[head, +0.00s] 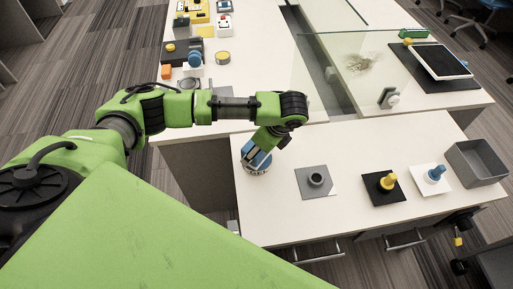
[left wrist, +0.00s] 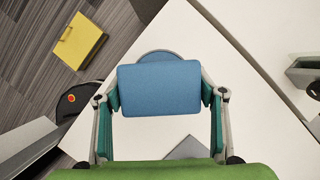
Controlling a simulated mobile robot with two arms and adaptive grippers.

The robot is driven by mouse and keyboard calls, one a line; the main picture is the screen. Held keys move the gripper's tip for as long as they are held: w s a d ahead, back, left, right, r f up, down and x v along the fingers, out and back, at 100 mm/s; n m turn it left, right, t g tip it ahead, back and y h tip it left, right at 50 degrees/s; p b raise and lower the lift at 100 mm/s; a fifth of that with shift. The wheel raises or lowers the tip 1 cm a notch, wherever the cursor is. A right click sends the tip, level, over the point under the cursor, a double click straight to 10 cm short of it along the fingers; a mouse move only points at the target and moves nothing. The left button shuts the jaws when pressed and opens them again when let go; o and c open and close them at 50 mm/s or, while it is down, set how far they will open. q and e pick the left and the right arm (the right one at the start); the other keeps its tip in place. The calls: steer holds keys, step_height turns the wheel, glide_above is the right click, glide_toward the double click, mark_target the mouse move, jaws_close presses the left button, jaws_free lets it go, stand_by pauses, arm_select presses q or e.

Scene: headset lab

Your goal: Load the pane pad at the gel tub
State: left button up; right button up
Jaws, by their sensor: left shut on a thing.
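My left gripper (head: 262,152) is shut on a blue pad (left wrist: 160,88), held between its two fingers at the near left corner of the front white table. The pad is the pane pad by its look. Just under it is a round tub (head: 255,170) with a bluish rim, likely the gel tub. In the left wrist view the rim of a round blue-grey thing (left wrist: 158,54) shows behind the pad. The pad covers most of it, and I cannot tell whether they touch. A clear glass pane (head: 345,65) with a brownish smudge stands upright behind. My right gripper is not in view.
On the front table stand a grey cup on a grey mat (head: 317,180), a yellow-knobbed piece (head: 387,183), a blue-knobbed piece (head: 436,173) and an open grey bin (head: 475,163). A tablet (head: 443,61) lies at back right. Various items crowd the back left table.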

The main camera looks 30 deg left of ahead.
arm_select(q)
steer(key=shift+f, duration=0.5)
stand_by(0.7)
steer(key=shift+s+f+p, duration=0.1)
steer(key=shift+p, duration=0.35)
stand_by(2.0)
step_height(320, 180, up, 7)
steer(key=p, duration=0.8)
steer(key=shift+p, duration=0.35)
stand_by(0.5)
